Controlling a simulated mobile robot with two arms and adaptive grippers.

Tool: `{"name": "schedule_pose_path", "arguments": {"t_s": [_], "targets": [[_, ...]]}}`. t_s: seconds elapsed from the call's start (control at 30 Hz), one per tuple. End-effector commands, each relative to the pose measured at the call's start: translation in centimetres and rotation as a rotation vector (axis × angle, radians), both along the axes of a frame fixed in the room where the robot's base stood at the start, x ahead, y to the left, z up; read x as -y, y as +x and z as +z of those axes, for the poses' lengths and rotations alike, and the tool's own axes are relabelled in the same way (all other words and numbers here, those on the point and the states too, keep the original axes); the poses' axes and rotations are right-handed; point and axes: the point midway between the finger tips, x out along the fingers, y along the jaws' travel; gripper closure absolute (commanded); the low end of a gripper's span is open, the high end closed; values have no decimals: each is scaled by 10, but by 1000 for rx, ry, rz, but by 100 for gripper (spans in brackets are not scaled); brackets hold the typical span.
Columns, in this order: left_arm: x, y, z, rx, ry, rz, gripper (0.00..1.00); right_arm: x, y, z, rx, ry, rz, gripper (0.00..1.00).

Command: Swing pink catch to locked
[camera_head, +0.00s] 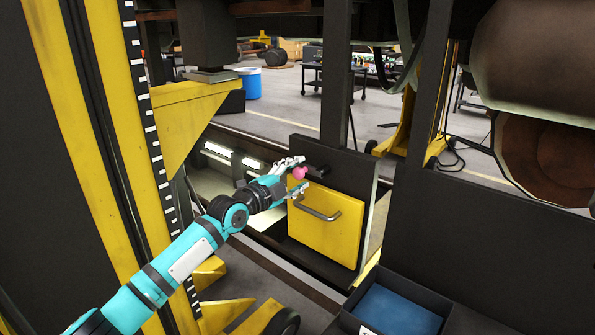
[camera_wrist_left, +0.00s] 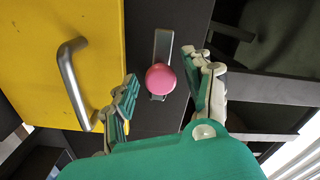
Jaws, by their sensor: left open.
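The pink catch (camera_head: 299,173) has a round knob on the dark panel, just above the yellow door (camera_head: 335,232) with its grey bar handle (camera_head: 318,213). In the left wrist view the pink knob (camera_wrist_left: 160,79) sits on a narrow metal strip (camera_wrist_left: 162,47). The strip runs roughly along the yellow door's edge (camera_wrist_left: 60,40) and does not cross it. My left gripper (camera_head: 297,178) is open, its fingers on either side of the knob. In the left wrist view the fingers (camera_wrist_left: 162,72) show gaps to the knob; contact is not visible. My right gripper is out of view.
A yellow post (camera_head: 100,90) with a striped scale and bracket stands left of my arm. A dark tray with a blue inside (camera_head: 395,308) lies at the lower right. Dark uprights and panels flank the door. A large rusty cylinder (camera_head: 540,150) hangs at the right.

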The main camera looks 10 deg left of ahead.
Motion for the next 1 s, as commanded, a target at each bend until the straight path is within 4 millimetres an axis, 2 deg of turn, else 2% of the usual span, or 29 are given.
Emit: {"name": "schedule_pose_path", "arguments": {"t_s": [0.37, 0.77, 1.0], "targets": [[3, 5, 0, 1, 1, 1, 48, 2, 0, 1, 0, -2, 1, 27], [2, 5, 0, 0, 0, 1, 98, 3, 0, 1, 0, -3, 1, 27], [2, 5, 0, 0, 0, 1, 100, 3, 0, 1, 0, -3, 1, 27]]}}
